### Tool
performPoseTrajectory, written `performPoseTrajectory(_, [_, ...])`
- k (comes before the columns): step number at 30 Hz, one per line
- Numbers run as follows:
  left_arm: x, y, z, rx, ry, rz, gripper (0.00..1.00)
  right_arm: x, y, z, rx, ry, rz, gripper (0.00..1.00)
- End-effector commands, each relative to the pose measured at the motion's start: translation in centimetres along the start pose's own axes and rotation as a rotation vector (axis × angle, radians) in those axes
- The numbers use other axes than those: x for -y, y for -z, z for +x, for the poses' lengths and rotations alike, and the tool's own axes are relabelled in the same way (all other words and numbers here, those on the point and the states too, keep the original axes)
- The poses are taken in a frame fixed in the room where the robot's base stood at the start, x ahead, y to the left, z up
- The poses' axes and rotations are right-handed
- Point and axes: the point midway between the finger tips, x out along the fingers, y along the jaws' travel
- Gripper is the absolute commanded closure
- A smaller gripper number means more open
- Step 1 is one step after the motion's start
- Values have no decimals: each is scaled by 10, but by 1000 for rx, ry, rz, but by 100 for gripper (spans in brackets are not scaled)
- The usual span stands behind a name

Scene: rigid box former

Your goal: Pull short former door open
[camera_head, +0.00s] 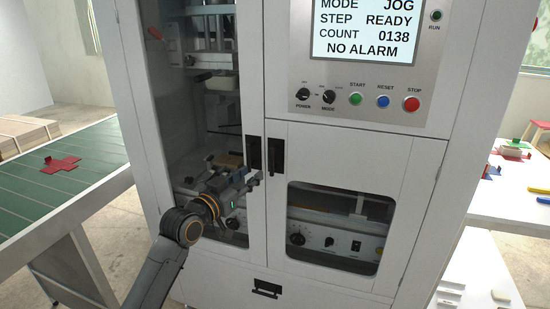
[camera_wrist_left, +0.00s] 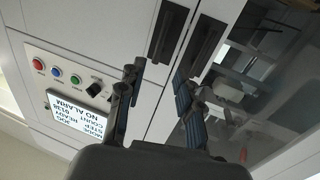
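The short former door (camera_head: 340,160) is the lower right door of the white machine, with a dark window and a black vertical handle (camera_head: 276,155). It looks closed. Its handle shows in the left wrist view (camera_wrist_left: 167,32), beside the tall door's handle (camera_wrist_left: 205,45). My left gripper (camera_head: 250,181) is in front of the machine, just below and left of the handles. In the left wrist view its two fingers (camera_wrist_left: 158,77) are apart with nothing between them, and the handles lie beyond the fingertips. My right gripper is not in view.
The tall glass door (camera_head: 205,90) is left of the short door. A control panel (camera_head: 370,100) with buttons is above the short door. A green-topped table (camera_head: 75,185) stands left, and a white table (camera_head: 510,205) with small coloured parts stands right.

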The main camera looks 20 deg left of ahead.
Motion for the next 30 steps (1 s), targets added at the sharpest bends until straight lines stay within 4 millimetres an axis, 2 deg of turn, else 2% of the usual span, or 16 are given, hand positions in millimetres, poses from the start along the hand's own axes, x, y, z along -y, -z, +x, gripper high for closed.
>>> performPoseTrajectory(6, [0, 3, 44, -1, 1, -2, 65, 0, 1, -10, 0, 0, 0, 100])
performPoseTrajectory(15, [0, 2, 93, -1, 1, -1, 65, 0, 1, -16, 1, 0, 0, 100])
performPoseTrajectory(21, [0, 1, 111, 0, 0, -1, 65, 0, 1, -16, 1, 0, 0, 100])
performPoseTrajectory(30, [0, 0, 116, 0, 1, 0, 65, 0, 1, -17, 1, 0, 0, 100])
